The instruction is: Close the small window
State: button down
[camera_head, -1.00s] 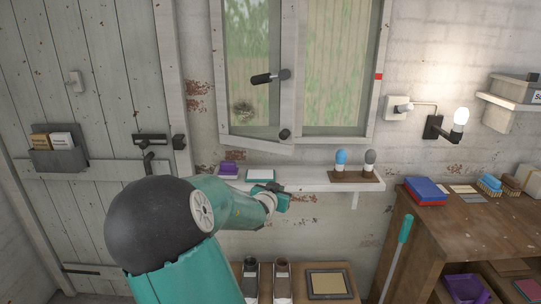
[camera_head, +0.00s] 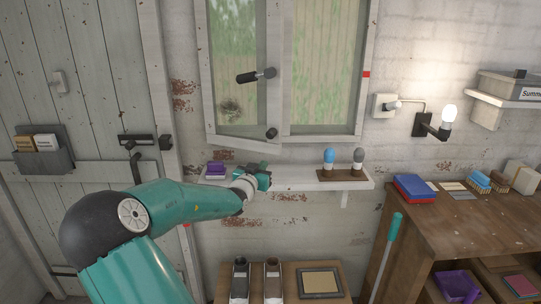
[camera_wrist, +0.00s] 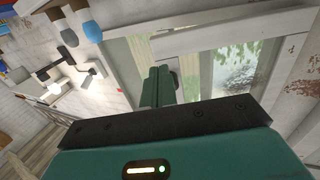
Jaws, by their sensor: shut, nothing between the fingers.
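The small window (camera_head: 211,110) is in the back wall, with a white frame and two panes. Its left sash (camera_head: 237,70) stands a little ajar, its lower edge slanting out of line with the frame. The sash carries a black handle (camera_head: 256,76) and a dark knob (camera_head: 271,132) near its lower right corner. My gripper (camera_head: 264,172) is below the window, in front of the shelf, apart from the sash. In the wrist view the green fingers (camera_wrist: 159,86) are together and empty, with the window frame and glass (camera_wrist: 238,62) beyond them.
A white shelf (camera_head: 305,184) runs below the window, with a purple item (camera_head: 215,168) and two bulb-shaped objects (camera_head: 329,160) on it. A lit wall lamp (camera_head: 449,115) is to the right. A wooden cabinet (camera_head: 438,225) stands at right and a door (camera_head: 80,90) at left.

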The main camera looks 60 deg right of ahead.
aim_at(276, 151)
jog(key=d, duration=0.6)
jog(key=w+d, duration=0.1)
jog(key=d, duration=0.2)
jog(key=shift+d, duration=0.4)
jog(key=shift+s, duration=0.1)
